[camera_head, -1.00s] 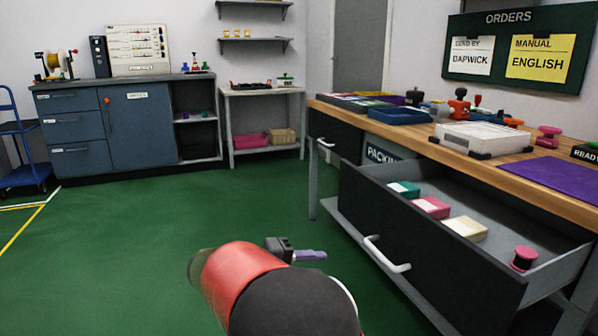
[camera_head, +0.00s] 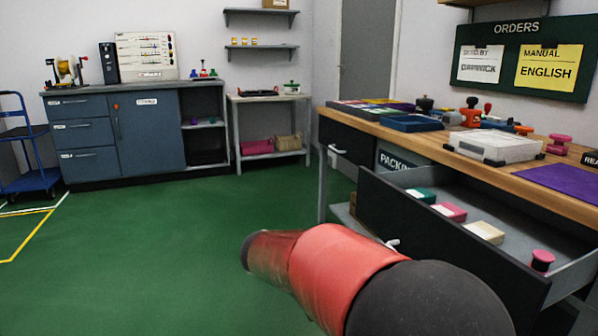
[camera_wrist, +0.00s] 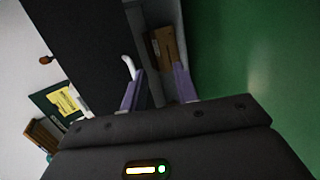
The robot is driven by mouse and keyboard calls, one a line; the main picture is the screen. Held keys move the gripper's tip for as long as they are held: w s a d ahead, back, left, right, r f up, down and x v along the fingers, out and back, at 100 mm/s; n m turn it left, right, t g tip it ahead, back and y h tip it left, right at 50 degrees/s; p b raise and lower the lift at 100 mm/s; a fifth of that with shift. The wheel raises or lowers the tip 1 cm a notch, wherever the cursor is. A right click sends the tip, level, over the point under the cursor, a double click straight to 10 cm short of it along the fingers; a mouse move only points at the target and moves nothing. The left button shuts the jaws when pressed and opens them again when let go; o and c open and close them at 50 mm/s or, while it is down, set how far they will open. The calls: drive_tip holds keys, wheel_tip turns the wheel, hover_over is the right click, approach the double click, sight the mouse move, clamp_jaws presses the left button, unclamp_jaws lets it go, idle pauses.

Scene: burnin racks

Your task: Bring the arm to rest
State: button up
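My arm (camera_head: 345,262), red with a dark grey joint, reaches out low in front of the open drawer (camera_head: 440,232) in the head view. My gripper is hidden behind the arm there. In the wrist view my gripper (camera_wrist: 158,76) shows two purple fingers standing apart, with nothing held between them. The drawer's pale handle (camera_wrist: 130,68) shows just beyond the left finger, apparently not gripped. A brown box (camera_wrist: 166,48) lies farther off behind the fingertips.
The pulled-out drawer holds a green box (camera_head: 421,195), a pink box (camera_head: 449,212), a cream box (camera_head: 485,232) and a pink spool (camera_head: 542,260). The workbench (camera_head: 450,150) stands above. Green floor (camera_head: 150,250) is free to the left. A blue cart (camera_head: 30,180) stands far left.

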drive_tip(key=s+d+r+m+t+y+p, duration=0.1)
drive_tip(key=s+y, duration=0.4)
drive_tip(key=s, duration=0.5)
drive_tip(key=s+d+r+m+t+y+p, duration=0.2)
drive_tip(key=s+y, duration=0.4)
drive_tip(key=s, duration=0.4)
drive_tip(key=shift+d+p, duration=0.35)
drive_tip(key=shift+d, duration=0.45)
drive_tip(key=shift+s+d+r, duration=0.1)
drive_tip(key=shift+r, duration=0.05)
